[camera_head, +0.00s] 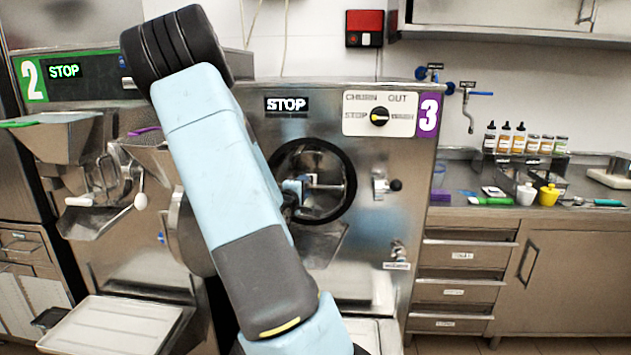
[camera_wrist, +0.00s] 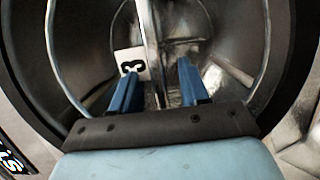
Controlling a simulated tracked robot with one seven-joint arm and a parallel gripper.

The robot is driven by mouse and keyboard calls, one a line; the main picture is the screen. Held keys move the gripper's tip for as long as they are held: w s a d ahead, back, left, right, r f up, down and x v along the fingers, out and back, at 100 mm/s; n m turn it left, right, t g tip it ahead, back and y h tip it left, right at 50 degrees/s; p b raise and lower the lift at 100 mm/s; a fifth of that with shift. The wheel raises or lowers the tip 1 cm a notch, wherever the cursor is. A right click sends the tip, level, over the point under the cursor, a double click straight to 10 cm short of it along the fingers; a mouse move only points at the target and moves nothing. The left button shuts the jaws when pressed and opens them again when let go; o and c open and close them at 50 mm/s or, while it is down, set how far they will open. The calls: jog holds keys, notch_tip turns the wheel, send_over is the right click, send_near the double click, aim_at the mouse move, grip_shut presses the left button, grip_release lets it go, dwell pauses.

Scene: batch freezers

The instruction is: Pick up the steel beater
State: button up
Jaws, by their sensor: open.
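The steel beater (camera_wrist: 148,28) is inside the round open barrel of freezer 3 (camera_head: 397,160). Part of its steel also shows in the opening in the head view (camera_head: 326,186). In the wrist view a flat steel bar of it runs between my two blue fingers, beside a white tag marked 3 (camera_wrist: 131,63). My gripper (camera_wrist: 158,70) is open and reaches into the barrel mouth, with a finger on each side of the bar. Contact between the fingers and the bar cannot be told. In the head view my arm hides much of the gripper (camera_head: 293,190) and the barrel's left side.
The dark barrel rim (camera_head: 351,180) closely surrounds my gripper. Freezer 2 (camera_head: 75,95) stands to the left, with a white tray (camera_head: 115,325) below. On the right, a steel counter (camera_head: 560,204) carries bottles (camera_head: 505,138), a yellow pot (camera_head: 548,196) and a white pot.

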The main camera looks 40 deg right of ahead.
jog(key=shift+w+d, duration=0.3)
jog(key=shift+d, duration=0.3)
grip_shut()
